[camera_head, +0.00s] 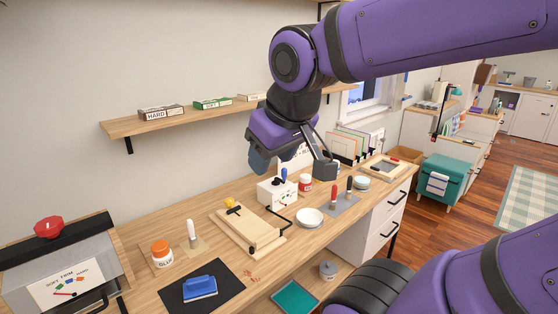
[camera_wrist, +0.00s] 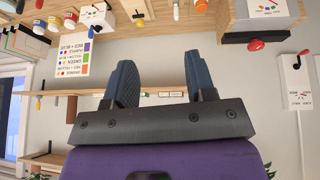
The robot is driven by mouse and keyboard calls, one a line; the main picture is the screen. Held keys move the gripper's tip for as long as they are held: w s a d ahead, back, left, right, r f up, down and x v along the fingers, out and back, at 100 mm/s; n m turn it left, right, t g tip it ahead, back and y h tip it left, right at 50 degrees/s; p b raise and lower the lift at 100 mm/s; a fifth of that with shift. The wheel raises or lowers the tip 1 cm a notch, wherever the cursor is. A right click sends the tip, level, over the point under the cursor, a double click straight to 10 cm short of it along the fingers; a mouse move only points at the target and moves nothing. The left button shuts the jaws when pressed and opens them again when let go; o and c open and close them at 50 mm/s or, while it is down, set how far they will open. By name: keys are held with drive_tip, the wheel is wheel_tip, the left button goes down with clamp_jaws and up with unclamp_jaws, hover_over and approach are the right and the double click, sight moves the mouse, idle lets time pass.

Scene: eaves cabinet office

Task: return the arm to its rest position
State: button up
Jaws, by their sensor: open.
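My purple arm reaches in from the right in the head view, raised above the wooden workbench (camera_head: 213,262). My gripper (camera_head: 290,165) hangs over the back part of the bench, in front of the wall. In the wrist view my gripper (camera_wrist: 158,85) shows two dark blue fingers spread apart with nothing between them. The wrist view is upside down, with the bench at the top and the wall shelf behind the fingers. In the head view the gripper hides part of a white sign behind it.
Below stand a white box with a blue lever (camera_head: 277,192), a wooden jig (camera_head: 247,230), a glue jar (camera_head: 161,253) and a white bowl (camera_head: 310,217). A shelf (camera_head: 190,117) with small boxes runs along the wall. A grey machine (camera_head: 62,275) stands left. A teal cabinet (camera_head: 446,178) stands right, near open floor.

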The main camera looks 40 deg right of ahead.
drive_tip(key=s, duration=0.1)
drive_tip(key=s+a, duration=0.1)
drive_tip(key=s, duration=0.1)
drive_tip(key=shift+s+a+r+y, duration=0.15)
drive_tip(key=shift+a+r+y, duration=0.1)
drive_tip(key=shift+y, duration=0.15)
drive_tip(key=shift+o, duration=0.5)
idle(0.5)
